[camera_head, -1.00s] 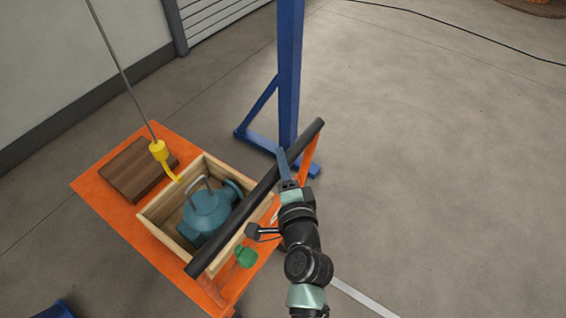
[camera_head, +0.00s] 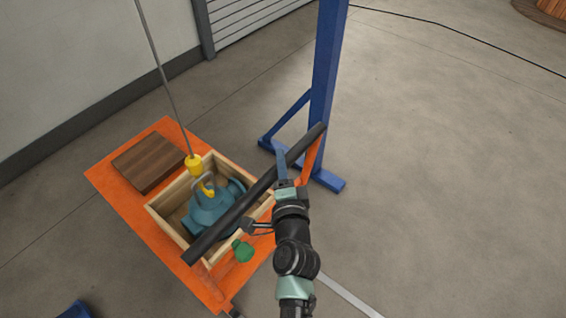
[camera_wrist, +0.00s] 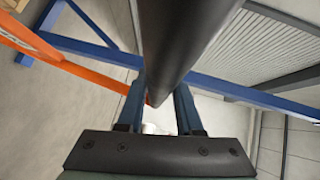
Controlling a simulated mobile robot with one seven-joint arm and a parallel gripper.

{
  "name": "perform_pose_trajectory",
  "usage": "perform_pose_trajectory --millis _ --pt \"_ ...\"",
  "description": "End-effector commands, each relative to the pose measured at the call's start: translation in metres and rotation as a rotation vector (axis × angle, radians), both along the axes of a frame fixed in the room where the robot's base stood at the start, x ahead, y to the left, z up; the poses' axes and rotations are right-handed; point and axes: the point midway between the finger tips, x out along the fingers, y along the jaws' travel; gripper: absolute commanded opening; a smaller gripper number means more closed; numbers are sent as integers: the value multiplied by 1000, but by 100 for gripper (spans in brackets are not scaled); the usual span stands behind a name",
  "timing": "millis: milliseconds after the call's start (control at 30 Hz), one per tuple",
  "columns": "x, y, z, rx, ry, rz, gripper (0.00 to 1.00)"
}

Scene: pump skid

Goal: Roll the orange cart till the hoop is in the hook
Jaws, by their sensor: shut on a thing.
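The orange cart (camera_head: 118,193) carries a wooden box (camera_head: 163,223) with a teal pump (camera_head: 208,212) in it. A metal hoop (camera_head: 203,180) stands on top of the pump. The yellow hook (camera_head: 194,166) hangs on a cable, and its lower tip overlaps the hoop in the head view; I cannot tell whether the tip is inside the hoop. My gripper (camera_head: 281,165) is shut on the cart's black handle bar (camera_head: 232,217). In the wrist view the bar (camera_wrist: 185,40) runs between my two fingers (camera_wrist: 160,105).
A blue post (camera_head: 326,70) with splayed feet stands just beyond the handle's far end. A wooden block (camera_head: 148,162) lies on the cart's left part. A green knob (camera_head: 242,251) is near the handle. The floor on the right is clear.

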Motion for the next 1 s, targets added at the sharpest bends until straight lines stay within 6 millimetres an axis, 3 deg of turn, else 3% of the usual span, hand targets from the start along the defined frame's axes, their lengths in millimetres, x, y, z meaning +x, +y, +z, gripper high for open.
perform_pose_trajectory --millis 233,267,400,767,1000 --pt "-1 -1 -2 2 3 -4 0" --pt "-1 -1 -2 2 3 -3 38" --pt "-1 -1 -2 1 3 -4 64" --pt "-3 -3 -2 1 3 -5 64" --pt "-33 -7 1 2 5 -5 64"
